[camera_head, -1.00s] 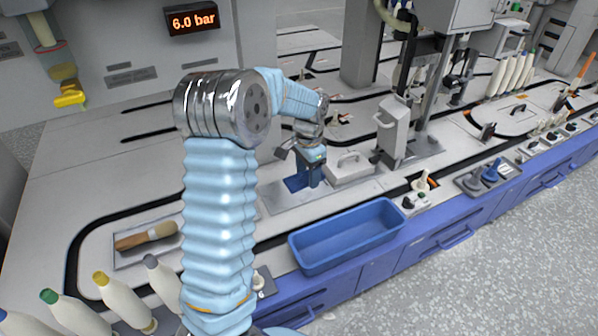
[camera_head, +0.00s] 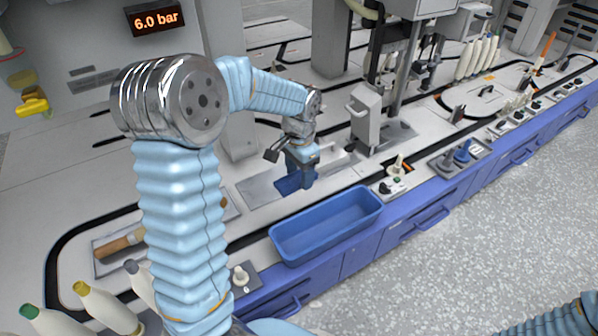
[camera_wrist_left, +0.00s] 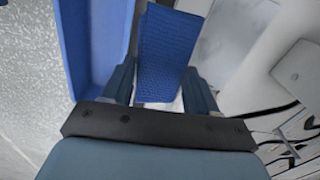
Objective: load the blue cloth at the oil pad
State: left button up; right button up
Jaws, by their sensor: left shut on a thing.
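My left gripper (camera_head: 303,176) is shut on the blue cloth (camera_head: 286,185), which hangs out to the left of its fingers. In the left wrist view the cloth (camera_wrist_left: 166,58) is a flat, textured blue sheet held between the two fingers. The cloth appears to be held above the surface. I cannot tell for certain which part is the oil pad. My right gripper is out of view.
An open, empty blue bin (camera_head: 327,226) stands just in front of the gripper; it also shows in the left wrist view (camera_wrist_left: 92,50). A grey block with a handle (camera_head: 365,118) stands behind to the right. Several bobbins (camera_head: 95,303) are at the front left.

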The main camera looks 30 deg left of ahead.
pick_arm(q)
jog(key=s+a+f+n+p, duration=0.15)
jog(key=s+a+n, duration=0.35)
jog(key=a, duration=0.6)
jog(key=s+a+f+n+p, duration=0.1)
jog(key=s+a+f+n, duration=0.3)
jog(key=a, duration=0.7)
jog(key=f+b, duration=0.2)
jog(key=s+f+b, duration=0.1)
jog(key=f+b, duration=0.1)
jog(key=shift+d, duration=0.15)
jog(key=shift+f, duration=0.3)
jog(key=shift+f+b, duration=0.5)
jog(key=shift+f, duration=0.05)
dwell(0.6)
notch_tip(320, 180, up, 7)
jog(key=p, duration=0.5)
jog(key=shift+s, duration=0.1)
dwell(0.4)
